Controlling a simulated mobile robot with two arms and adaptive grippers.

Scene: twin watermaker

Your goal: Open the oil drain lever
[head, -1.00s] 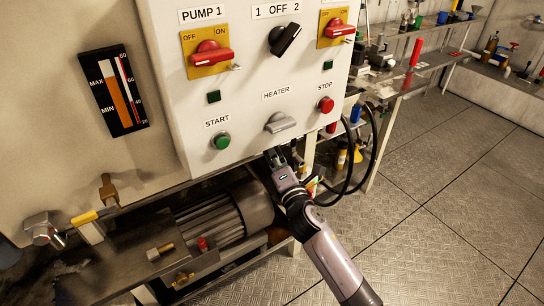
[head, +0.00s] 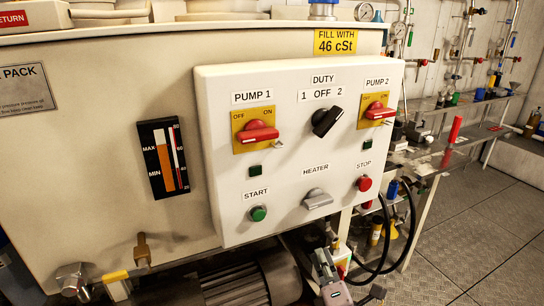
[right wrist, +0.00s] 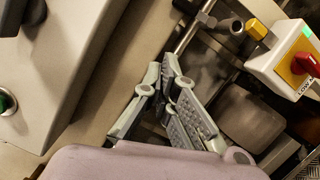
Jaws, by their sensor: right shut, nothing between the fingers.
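A lever with a yellow grip (head: 117,276) sits at the lower left of the head view, beside a metal fitting (head: 72,279) under the cream tank. No label on it can be read. My right gripper (head: 323,258) is low in the head view, below the heater knob and well to the right of that lever. In the right wrist view the gripper (right wrist: 172,76) is shut and empty. A yellow-ended grey part (right wrist: 256,29) lies beyond it there; I cannot tell whether it is the same lever. My left gripper is not in view.
The white control box (head: 215,205) juts from the tank above my right gripper. A motor (head: 252,285) lies below it. Black hoses (head: 408,225) and a bench with tools are at the right. In the right wrist view a box with a red knob (right wrist: 304,64) stands at the right.

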